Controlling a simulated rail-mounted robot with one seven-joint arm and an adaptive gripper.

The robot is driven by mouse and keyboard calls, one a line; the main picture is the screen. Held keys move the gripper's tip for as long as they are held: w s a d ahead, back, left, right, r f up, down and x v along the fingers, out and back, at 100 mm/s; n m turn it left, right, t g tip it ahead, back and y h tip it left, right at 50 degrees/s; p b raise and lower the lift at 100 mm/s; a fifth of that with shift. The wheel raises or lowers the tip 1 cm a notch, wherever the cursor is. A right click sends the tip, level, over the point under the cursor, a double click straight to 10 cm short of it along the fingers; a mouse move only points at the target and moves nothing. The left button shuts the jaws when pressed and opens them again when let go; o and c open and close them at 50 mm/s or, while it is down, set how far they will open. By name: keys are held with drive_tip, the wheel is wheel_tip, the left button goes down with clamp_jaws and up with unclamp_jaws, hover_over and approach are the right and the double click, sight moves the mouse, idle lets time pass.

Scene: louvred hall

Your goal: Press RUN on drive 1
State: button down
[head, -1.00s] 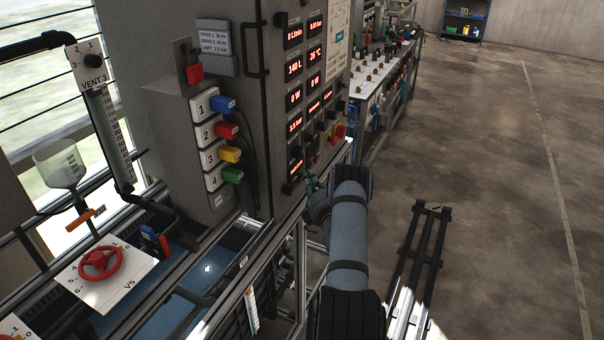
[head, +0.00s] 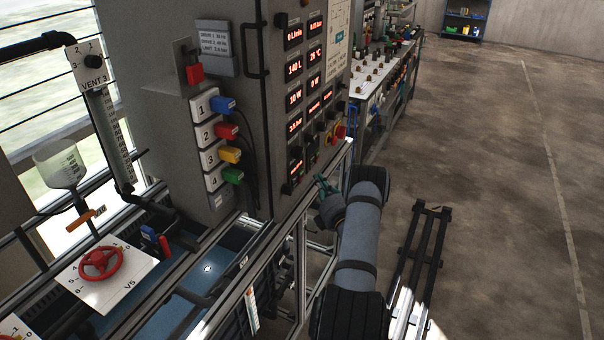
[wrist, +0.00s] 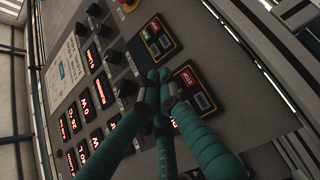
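A red and yellow emergency button (head: 339,131) and several dark knobs sit near the displays (head: 294,97). An aluminium frame (head: 322,170) runs below the panel. Coloured plugs (head: 228,130) are on the cabinet's left side. The floor (head: 490,180) to the right is open.

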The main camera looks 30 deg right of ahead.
drive_tip(key=shift+s+d, duration=0.3)
drive_tip(key=shift+s, duration=0.2)
drive_tip(key=shift+s+d, duration=0.25)
drive_tip(key=shift+s, duration=0.25)
drive_tip(key=shift+w+a+p, duration=0.25)
drive_tip(key=shift+w+p, duration=0.2)
drive_tip(key=shift+w, duration=0.05)
drive_tip(key=shift+s+d, duration=0.4)
drive_tip(key=shift+s, duration=0.35)
drive_tip(key=shift+s+d, duration=0.4)
drive_tip(key=shift+s, duration=0.3)
drive_tip(key=shift+s+d, duration=0.4)
drive_tip(key=shift+s, duration=0.35)
